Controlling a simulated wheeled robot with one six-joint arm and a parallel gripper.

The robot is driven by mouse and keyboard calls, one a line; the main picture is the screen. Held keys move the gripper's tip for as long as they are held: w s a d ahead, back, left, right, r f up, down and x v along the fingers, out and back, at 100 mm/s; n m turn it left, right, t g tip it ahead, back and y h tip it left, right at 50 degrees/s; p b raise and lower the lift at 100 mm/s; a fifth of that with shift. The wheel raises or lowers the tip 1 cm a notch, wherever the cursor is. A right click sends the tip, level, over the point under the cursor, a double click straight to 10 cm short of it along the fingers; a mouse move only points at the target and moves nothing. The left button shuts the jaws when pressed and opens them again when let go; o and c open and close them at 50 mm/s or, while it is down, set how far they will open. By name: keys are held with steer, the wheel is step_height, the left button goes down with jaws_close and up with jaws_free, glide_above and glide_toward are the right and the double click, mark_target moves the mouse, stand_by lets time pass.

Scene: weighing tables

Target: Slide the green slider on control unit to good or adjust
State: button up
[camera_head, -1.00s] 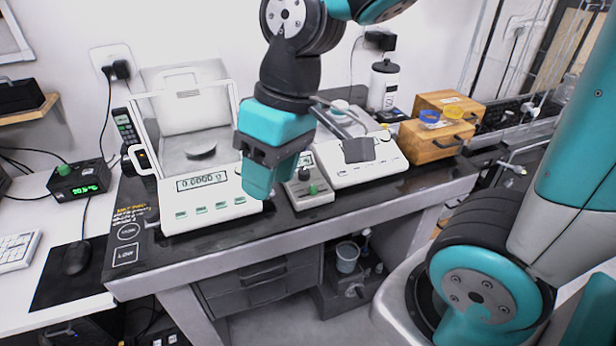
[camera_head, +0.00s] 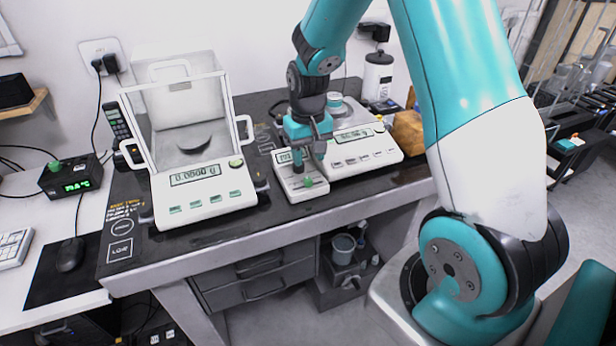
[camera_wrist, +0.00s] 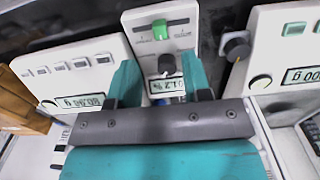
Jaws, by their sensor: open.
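The control unit (camera_head: 297,192) is a small white box between the two scales. Its green slider (camera_head: 308,182) sits near the front edge. In the wrist view the control unit (camera_wrist: 184,35) is at the top middle, with the green slider (camera_wrist: 159,30) about mid-slot, a black knob (camera_wrist: 166,64) and a small display. My gripper (camera_head: 307,158) is over the rear part of the unit, behind the slider. In the wrist view my gripper (camera_wrist: 161,82) is open, its teal fingers on either side of the display and short of the slider. Nothing is between them.
An analytical balance with a glass shield (camera_head: 205,195) stands left of the unit. A second scale (camera_head: 365,150) stands close on its right, partly behind my arm. A white-labelled bottle (camera_head: 378,80) is at the back. The table's front edge is clear.

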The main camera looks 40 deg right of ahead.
mark_target(308, 179)
step_height(308, 179, down, 7)
steer(key=shift+f, duration=0.15)
jaws_close()
